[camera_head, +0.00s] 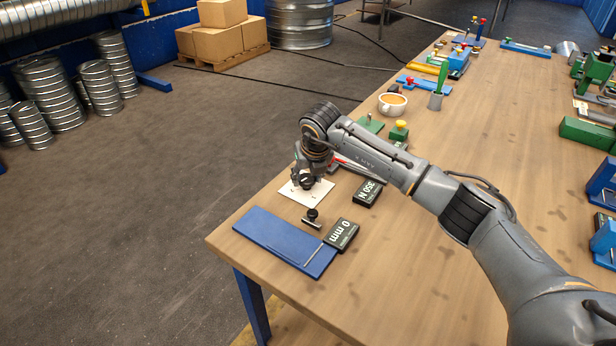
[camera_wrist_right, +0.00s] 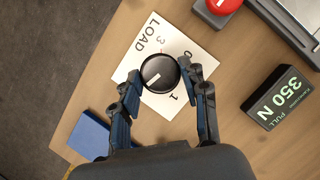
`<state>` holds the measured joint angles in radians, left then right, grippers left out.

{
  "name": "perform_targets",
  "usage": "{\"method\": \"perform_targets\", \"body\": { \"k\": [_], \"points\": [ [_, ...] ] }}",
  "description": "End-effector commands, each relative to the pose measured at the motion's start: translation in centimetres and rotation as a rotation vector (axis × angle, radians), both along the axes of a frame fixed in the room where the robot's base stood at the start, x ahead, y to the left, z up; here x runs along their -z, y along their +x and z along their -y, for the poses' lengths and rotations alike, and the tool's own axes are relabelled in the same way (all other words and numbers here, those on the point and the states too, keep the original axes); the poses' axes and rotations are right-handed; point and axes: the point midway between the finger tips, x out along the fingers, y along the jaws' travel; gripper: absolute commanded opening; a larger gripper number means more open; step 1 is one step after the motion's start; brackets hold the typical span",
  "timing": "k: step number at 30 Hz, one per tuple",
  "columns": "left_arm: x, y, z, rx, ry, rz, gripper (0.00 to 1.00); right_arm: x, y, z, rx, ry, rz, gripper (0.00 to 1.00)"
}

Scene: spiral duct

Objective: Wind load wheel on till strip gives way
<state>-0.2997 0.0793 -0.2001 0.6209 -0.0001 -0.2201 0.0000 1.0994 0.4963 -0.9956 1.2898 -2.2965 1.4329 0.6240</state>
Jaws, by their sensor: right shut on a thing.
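The load wheel (camera_wrist_right: 160,72) is a round black knob with a pale mark on its top. It stands over a white card (camera_wrist_right: 142,50) lettered LOAD, with digits around the wheel. My right gripper (camera_wrist_right: 160,75) has its two fingers on either side of the wheel and is shut on it. In the head view my right gripper (camera_head: 308,182) points down over the white card (camera_head: 299,194) and mostly hides the wheel. I cannot make out the strip. My left gripper is out of view.
A second display (camera_head: 341,235) reads 0 mm beside a blue plate (camera_head: 270,238) near the table corner. A small black knob (camera_head: 311,218) stands between card and plate. A red button (camera_wrist_right: 222,5) is near the wheel.

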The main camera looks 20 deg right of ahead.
Motion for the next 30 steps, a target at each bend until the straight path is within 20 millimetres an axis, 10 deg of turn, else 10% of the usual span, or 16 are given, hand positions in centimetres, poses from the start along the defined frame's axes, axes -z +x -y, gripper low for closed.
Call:
{"method": "perform_targets", "body": {
  "k": [14,15,18,30],
  "points": [
    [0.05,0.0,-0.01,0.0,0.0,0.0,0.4,-0.05,0.01,0.0,0.014,0.0,0.0,0.13],
    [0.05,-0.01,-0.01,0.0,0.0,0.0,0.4,-0.05,0.01,0.0,0.014,0.0,0.0,0.5],
    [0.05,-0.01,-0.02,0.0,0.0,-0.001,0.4,-0.04,0.01,0.0,0.014,0.0,0.0,0.66],
    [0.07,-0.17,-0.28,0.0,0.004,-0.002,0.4,-0.84,-0.24,0.01,0.012,0.001,0.002,0.66]
  ]
}}
